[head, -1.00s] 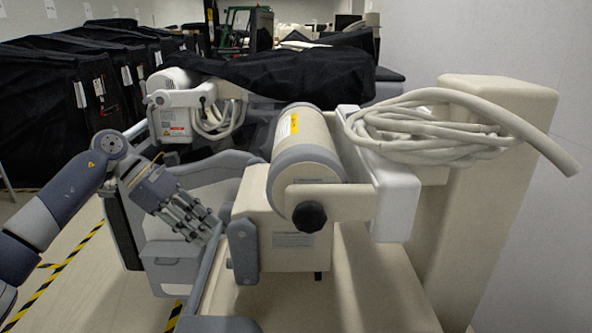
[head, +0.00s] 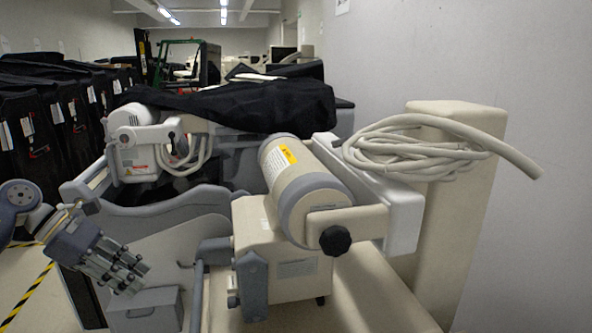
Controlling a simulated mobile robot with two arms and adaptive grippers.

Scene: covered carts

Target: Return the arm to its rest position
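My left gripper (head: 128,274) is at the lower left of the head view, on the arm that comes in from the left edge. Its grey fingers point down and to the right, spread a little, with nothing seen between them. It shows in front of the grey lower body of a medical machine, above a small grey box (head: 145,312). I cannot tell how far it is from either. My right gripper is not in view.
A beige machine with a cylinder (head: 305,185) and black knob (head: 335,239) stands at the centre. A coiled cable (head: 415,150) hangs by a beige column (head: 465,215) at right. Black covered carts (head: 35,135) line the left. Yellow-black tape (head: 28,298) marks the floor.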

